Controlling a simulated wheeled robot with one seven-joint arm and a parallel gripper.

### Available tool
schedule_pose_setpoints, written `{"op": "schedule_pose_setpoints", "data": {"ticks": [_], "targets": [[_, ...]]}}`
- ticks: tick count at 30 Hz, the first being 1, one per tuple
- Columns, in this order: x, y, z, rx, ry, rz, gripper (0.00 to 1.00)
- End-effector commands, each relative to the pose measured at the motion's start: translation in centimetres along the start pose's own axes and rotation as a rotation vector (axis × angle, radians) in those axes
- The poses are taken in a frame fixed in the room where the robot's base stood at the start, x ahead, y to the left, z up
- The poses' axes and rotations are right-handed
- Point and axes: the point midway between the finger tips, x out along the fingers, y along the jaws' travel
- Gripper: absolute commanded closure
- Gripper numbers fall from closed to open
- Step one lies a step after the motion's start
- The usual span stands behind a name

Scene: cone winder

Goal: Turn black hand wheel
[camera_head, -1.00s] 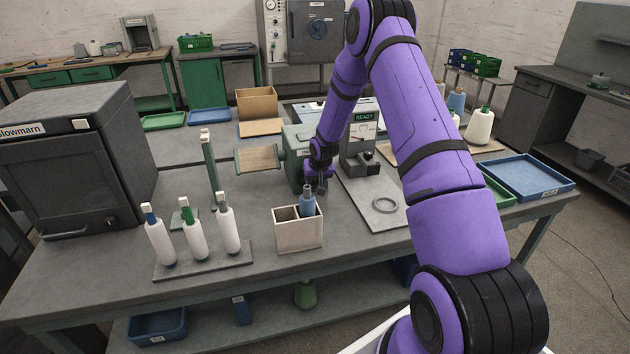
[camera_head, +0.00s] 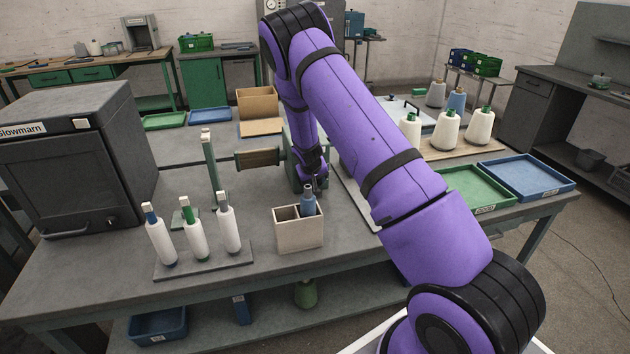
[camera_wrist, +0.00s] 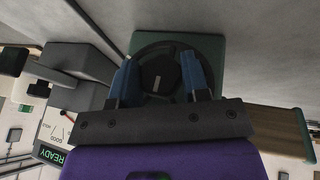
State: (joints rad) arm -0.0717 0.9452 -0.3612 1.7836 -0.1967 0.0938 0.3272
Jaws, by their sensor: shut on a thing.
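The black hand wheel (camera_wrist: 158,78) shows in the wrist view against the green winder housing (camera_wrist: 210,45). The two blue fingers of my gripper (camera_wrist: 160,62) lie on either side of the wheel's middle and are shut on it. In the head view my gripper (camera_head: 318,186) is at the right side of the green winder, behind the wooden box. The wheel is hidden there by my arm. The wooden winding reel (camera_head: 258,158) sticks out to the left of the winder and appears narrow, edge-on.
A rack (camera_head: 204,258) of white bobbins is to the left. A grey device with a READY display (camera_wrist: 54,154) is beside the winder. Trays (camera_head: 527,176) and cones are to the right.

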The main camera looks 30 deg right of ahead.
Motion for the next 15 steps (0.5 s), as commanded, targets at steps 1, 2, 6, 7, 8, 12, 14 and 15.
{"op": "schedule_pose_setpoints", "data": {"ticks": [1,2,6,7,8,12,14,15], "targets": [[0.22,-0.21,0.54,-0.012,-0.011,0.017,0.81],[0.19,-0.21,0.52,-0.016,-0.011,0.026,0.81],[0.10,-0.15,0.44,-0.026,-0.009,0.056,0.81],[0.08,-0.14,0.42,-0.027,-0.009,0.060,0.81],[0.07,-0.13,0.40,-0.028,-0.008,0.062,0.81],[0.00,-0.06,0.31,-0.028,-0.007,0.067,0.81],[-0.01,-0.05,0.28,-0.028,-0.006,0.066,0.81],[-0.02,-0.06,0.26,-0.027,-0.006,0.066,0.81]]}}
